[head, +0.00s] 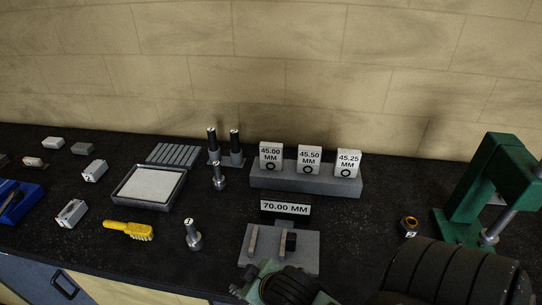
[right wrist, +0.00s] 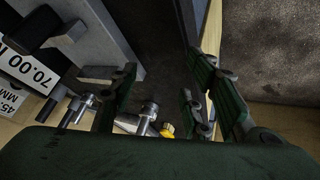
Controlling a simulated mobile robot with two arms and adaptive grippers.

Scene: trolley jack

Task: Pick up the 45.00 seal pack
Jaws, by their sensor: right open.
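The 45.00 seal pack (head: 270,155) is a small white box marked "45.00 MM" with a black ring. It stands upright at the left end of a grey block (head: 303,181), beside the 45.50 pack (head: 308,159) and the 45.25 pack (head: 347,163). My right gripper is open and empty in the right wrist view (right wrist: 165,90). In the head view its green part shows at the bottom edge, well in front of the packs and apart from them. A white label starting "45." (right wrist: 12,110) shows in the wrist view, its remaining digits unclear. My left gripper is out of view.
A "70.00 MM" sign (head: 285,208) and a grey plate (head: 262,235) stand between my right gripper and the packs. Metal posts (head: 235,145) are left of the block. A green press frame (head: 480,190) stands right. A yellow brush (head: 128,230) lies left.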

